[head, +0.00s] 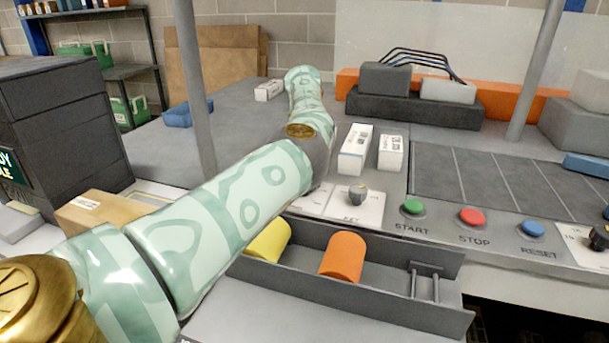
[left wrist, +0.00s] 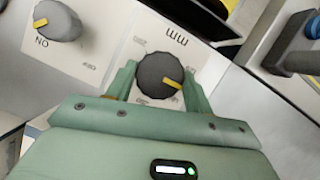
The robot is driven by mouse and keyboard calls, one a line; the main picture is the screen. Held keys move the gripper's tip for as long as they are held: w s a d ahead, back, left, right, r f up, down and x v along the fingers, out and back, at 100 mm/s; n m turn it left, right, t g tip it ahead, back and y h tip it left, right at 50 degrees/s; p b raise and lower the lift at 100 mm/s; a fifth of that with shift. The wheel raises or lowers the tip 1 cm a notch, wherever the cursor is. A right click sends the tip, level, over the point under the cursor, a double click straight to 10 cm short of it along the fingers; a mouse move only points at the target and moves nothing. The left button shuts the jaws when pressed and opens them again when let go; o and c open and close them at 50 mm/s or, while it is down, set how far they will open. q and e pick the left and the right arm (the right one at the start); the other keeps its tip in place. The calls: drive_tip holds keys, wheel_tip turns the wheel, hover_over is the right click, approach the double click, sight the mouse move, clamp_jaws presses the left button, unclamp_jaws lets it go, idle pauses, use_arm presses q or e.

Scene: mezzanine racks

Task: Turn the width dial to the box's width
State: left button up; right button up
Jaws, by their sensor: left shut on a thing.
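The width dial (left wrist: 158,75) is a dark round knob with a yellow pointer mark, on a white plate lettered "MM". In the left wrist view the yellow mark points right and slightly down. My left gripper (left wrist: 158,80) has its green fingers on either side of this knob, closed on it. The small scale print around it is too blurred to read. In the head view my left arm hides the gripper and this dial. A brown cardboard box (head: 98,212) with a white label lies at the left, partly behind my arm. My right gripper is not in view.
Another knob (left wrist: 57,20) sits beside the dial, near "ON". A grey knob (head: 357,195) is on a plate behind the tray (head: 440,308) holding a yellow and an orange piece (head: 343,257). Green, red and blue buttons (head: 472,216) line the panel. A post (head: 195,90) stands behind my arm.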

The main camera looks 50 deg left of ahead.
use_arm(q)
drive_tip(key=n+t, duration=0.1)
drive_tip(key=n, duration=0.1)
drive_tip(key=n+h, duration=0.1)
drive_tip(key=n, duration=0.2)
drive_tip(key=shift+s+t+b, duration=0.1)
drive_tip(key=shift+t+b, duration=0.2)
drive_tip(key=shift+t, duration=0.1)
drive_tip(key=shift+a+n, duration=0.1)
drive_tip(key=shift+n, duration=0.3)
drive_tip(key=o, duration=1)
drive_tip(key=shift+c, duration=0.2)
drive_tip(key=s+p+v, duration=0.1)
drive_tip(key=v, duration=0.6)
drive_tip(key=shift+w+r, duration=0.2)
drive_tip(key=shift+w, duration=0.3)
